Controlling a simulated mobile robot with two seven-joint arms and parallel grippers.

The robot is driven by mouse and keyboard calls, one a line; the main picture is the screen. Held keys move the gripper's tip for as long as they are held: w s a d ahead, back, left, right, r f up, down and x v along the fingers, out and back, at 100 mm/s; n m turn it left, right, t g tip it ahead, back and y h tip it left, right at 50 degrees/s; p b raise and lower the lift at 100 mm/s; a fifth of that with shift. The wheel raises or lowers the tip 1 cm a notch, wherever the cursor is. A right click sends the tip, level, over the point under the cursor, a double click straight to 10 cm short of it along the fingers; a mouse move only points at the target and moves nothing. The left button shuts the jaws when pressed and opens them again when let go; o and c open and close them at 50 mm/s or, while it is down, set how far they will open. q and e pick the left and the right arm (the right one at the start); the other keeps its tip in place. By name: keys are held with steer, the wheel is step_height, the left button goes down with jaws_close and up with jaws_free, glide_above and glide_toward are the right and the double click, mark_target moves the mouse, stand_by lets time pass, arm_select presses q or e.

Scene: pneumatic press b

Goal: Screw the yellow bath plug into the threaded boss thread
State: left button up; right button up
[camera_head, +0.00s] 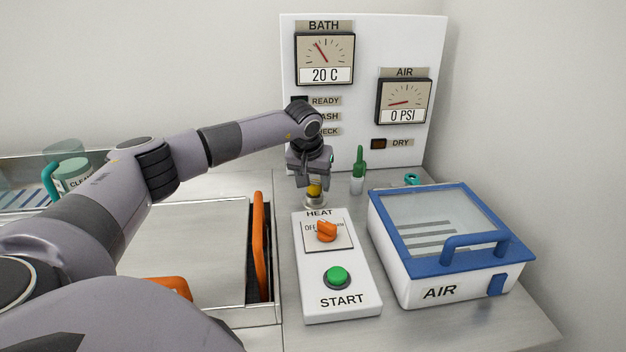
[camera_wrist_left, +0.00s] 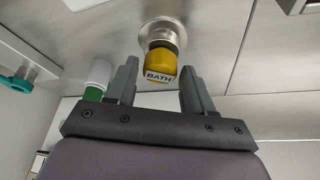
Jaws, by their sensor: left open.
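The yellow bath plug (camera_head: 314,189) stands at the threaded boss (camera_head: 315,202), a round metal fitting on the bench behind the heat panel. In the left wrist view the plug (camera_wrist_left: 160,66) carries the word BATH and sits at the metal boss (camera_wrist_left: 161,30). How deep its thread sits is hidden. My left gripper (camera_head: 311,178) points down over the plug. In the left wrist view its fingers (camera_wrist_left: 156,84) are open, with the plug's end between and just beyond their tips, and a gap shows on both sides. My right gripper is not in view.
The heat panel (camera_head: 362,298) with an orange knob (camera_head: 326,231) and green START button (camera_head: 337,276) stands in front. A green-and-white bottle (camera_head: 357,172) is close on the right. The blue-lidded AIR box (camera_head: 392,259) is farther right. The gauge board (camera_head: 360,75) rises behind.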

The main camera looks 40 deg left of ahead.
arm_select(q)
steer(key=n+g+y, duration=0.1)
steer(key=n, duration=0.3)
steer(key=shift+w+d, duration=0.1)
steer(key=shift+d, duration=0.05)
steer(key=n+g+y, duration=0.1)
steer(key=n, duration=0.3)
steer(key=c, duration=0.6)
steer(key=m+t+h, duration=0.1)
steer(key=m, duration=0.4)
steer(key=shift+m, duration=0.4)
steer(key=m+h, duration=0.1)
steer(key=m, duration=0.3)
steer(key=m+t+h, duration=0.1)
steer(key=m, duration=0.1)
steer(key=shift+a+f+h, duration=0.1)
steer(key=shift+a+h, duration=0.15)
steer(key=shift+h, duration=0.05)
